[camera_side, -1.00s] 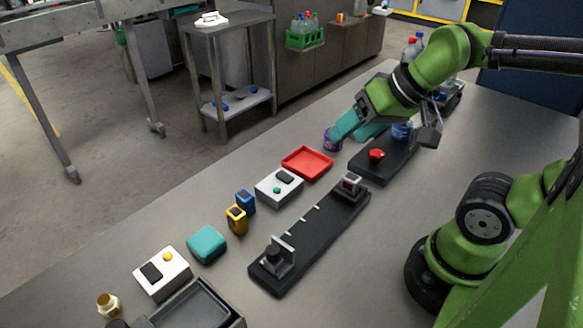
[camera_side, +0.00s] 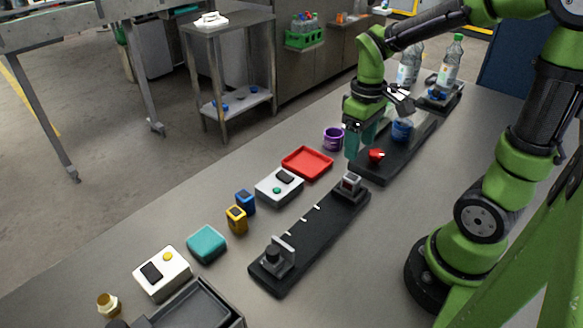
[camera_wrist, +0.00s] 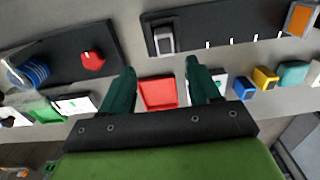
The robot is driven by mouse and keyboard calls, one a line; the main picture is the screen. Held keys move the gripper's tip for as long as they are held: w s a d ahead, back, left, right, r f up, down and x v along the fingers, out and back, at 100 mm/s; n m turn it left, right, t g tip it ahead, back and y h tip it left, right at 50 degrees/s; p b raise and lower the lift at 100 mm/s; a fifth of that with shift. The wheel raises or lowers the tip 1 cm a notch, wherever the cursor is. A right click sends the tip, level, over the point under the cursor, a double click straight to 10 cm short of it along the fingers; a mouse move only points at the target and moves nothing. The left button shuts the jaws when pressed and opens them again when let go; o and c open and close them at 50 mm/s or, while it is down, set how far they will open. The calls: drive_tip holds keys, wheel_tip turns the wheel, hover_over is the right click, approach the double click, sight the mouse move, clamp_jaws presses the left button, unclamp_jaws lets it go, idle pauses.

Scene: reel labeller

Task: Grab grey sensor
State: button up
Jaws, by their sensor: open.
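A small grey sensor block (camera_side: 350,184) with a pale face stands at the far end of a long black rail (camera_side: 318,228). In the wrist view the grey block (camera_wrist: 163,40) is at the rail's left end, beyond the fingertips. My gripper (camera_side: 358,148) hangs above the table with its teal fingers pointing down, just behind the block and apart from it. In the wrist view my gripper (camera_wrist: 160,72) is open and empty, its fingers spread either side of the red tray (camera_wrist: 157,93). At the rail's near end is a dark bracket (camera_side: 277,256), with an orange plate (camera_wrist: 300,18) in the wrist view.
A black base with a red knob (camera_side: 376,155) and a blue reel (camera_side: 402,130) stands close right of my gripper. A purple cup (camera_side: 333,138), white button box (camera_side: 279,187), blue block (camera_side: 245,201) and yellow block (camera_side: 236,219) lie left. Table right of the rail is clear.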

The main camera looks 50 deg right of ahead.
hover_over(352, 177)
drive_tip(key=f, duration=0.5)
drive_tip(key=shift+d, duration=0.4)
drive_tip(key=shift+a+f, duration=0.2)
drive_tip(key=shift+f, duration=1.15)
drive_tip(key=shift+a+f, duration=0.15)
drive_tip(key=shift+f, duration=1.2)
drive_tip(key=shift+c, duration=0.4)
drive_tip(key=c, duration=1)
